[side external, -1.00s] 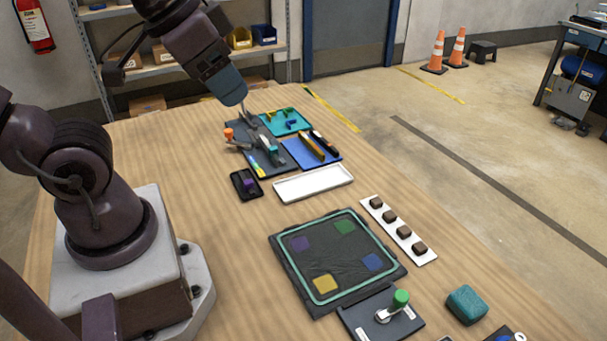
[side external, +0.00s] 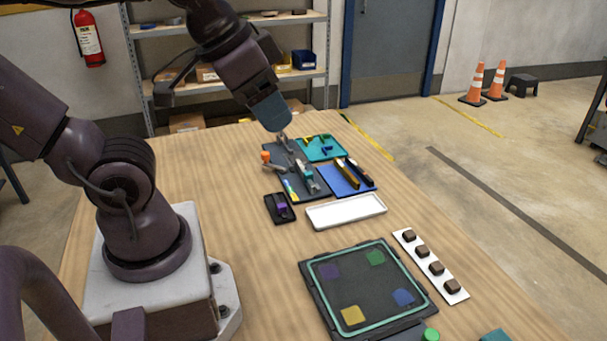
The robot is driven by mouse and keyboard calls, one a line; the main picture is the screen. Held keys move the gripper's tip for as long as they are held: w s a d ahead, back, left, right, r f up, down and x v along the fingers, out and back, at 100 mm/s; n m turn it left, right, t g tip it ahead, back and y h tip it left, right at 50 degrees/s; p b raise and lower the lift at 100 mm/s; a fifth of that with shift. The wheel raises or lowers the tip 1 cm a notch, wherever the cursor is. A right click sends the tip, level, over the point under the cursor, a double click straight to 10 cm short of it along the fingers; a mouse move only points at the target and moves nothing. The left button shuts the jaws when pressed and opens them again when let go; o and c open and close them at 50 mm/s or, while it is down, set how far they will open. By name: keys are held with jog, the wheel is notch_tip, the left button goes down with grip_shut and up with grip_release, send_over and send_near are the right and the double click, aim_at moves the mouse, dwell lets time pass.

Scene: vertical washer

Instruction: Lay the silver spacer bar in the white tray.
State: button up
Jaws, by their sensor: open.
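The white tray (side external: 346,211) lies flat and empty on the wooden table, in the middle of the view. A dark grey board (side external: 317,192) behind it carries a small fixture with an orange knob (side external: 265,156) and a greyish, bar-like part (side external: 303,172). This part may be the silver spacer bar, but it is too small to be sure. My gripper (side external: 284,142) is open above the far part of the dark board, behind the orange knob. Its fingertips are small, and I cannot tell whether they touch anything.
A teal tray (side external: 320,149) and a blue tray with dark and yellow tools (side external: 340,184) adjoin the dark board. A small black tray (side external: 280,208) stands left of the white tray. In front are a dark mat (side external: 365,287) and a white strip with brown blocks (side external: 430,265).

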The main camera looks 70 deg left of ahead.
jog(key=shift+f, duration=0.15)
jog(key=shift+c, duration=1)
jog(key=w+a+f+n+g+y, duration=0.2)
jog(key=w+a+f+n+g, duration=0.1)
jog(key=w+a+f+n, duration=0.75)
jog(key=w+a+f+n+g+y, duration=0.25)
jog(key=w+a+f+n, duration=0.4)
jog(key=a+f, duration=0.65)
jog(key=shift+n, duration=0.3)
jog(key=x, duration=0.3)
jog(key=a+x, duration=0.1)
jog(key=x, duration=0.3)
jog(key=a+r+x, duration=0.1)
jog(key=x, duration=0.3)
jog(key=shift+s+a+f, duration=0.1)
jog(key=shift+s+a, duration=0.1)
